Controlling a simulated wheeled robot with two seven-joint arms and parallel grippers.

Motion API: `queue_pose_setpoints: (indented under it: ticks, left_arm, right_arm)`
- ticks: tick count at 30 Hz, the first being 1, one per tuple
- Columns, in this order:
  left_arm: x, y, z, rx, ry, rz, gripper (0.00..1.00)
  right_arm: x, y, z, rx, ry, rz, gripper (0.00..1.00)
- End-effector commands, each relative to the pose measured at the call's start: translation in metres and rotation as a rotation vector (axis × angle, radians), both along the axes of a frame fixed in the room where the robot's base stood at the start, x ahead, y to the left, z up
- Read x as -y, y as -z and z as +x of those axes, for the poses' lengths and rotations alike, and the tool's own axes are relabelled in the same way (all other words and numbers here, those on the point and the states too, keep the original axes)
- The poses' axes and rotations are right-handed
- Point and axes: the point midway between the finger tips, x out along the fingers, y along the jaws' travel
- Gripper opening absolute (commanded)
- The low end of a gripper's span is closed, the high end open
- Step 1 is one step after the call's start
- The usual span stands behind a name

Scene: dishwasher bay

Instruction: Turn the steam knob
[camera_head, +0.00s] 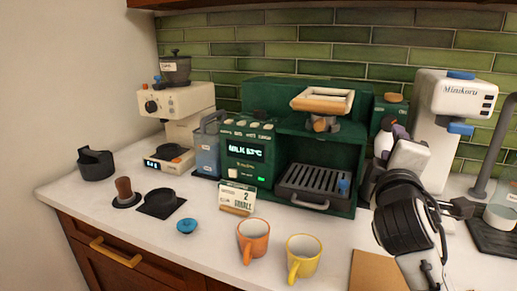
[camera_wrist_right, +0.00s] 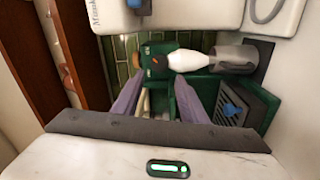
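The green espresso machine (camera_head: 262,88) stands against the tiled wall in the head view. The machine's green body (camera_wrist_right: 158,48) shows beyond the fingertips. My left gripper is in neither view.
A white coffee appliance (camera_head: 440,100) stands just right of my right gripper. An orange mug (camera_head: 253,240) and a yellow mug (camera_head: 302,260) stand in front of the machine. A white grinder (camera_head: 180,103) is at the left.

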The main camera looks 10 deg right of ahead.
Motion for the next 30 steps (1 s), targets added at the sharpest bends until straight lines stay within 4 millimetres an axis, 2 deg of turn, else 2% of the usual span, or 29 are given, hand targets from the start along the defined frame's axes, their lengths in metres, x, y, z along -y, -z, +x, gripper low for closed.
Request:
queue_pose_setpoints:
  ticks: [5,8,14,18,21,25,30]
  left_arm:
    - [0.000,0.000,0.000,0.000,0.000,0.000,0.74]
    - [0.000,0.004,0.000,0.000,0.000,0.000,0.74]
    - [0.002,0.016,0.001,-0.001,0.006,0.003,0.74]
    - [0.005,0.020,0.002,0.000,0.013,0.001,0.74]
    - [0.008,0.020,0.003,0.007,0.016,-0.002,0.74]
    - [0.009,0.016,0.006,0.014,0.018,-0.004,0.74]
    - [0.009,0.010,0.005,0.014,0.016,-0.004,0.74]
  right_arm:
    - [0.000,0.000,0.000,0.004,-0.001,0.004,0.39]
    - [-0.001,0.001,0.003,0.070,-0.013,0.068,0.39]
    - [0.002,0.006,0.010,0.445,-0.088,0.421,0.39]
    - [0.006,0.020,0.009,0.687,-0.167,0.662,0.39]
    - [0.005,0.032,0.009,0.792,-0.220,0.782,0.39]
    - [0.003,0.039,0.008,0.859,-0.264,0.862,0.39]
    - [0.009,0.030,0.019,0.873,-0.278,0.877,0.39]
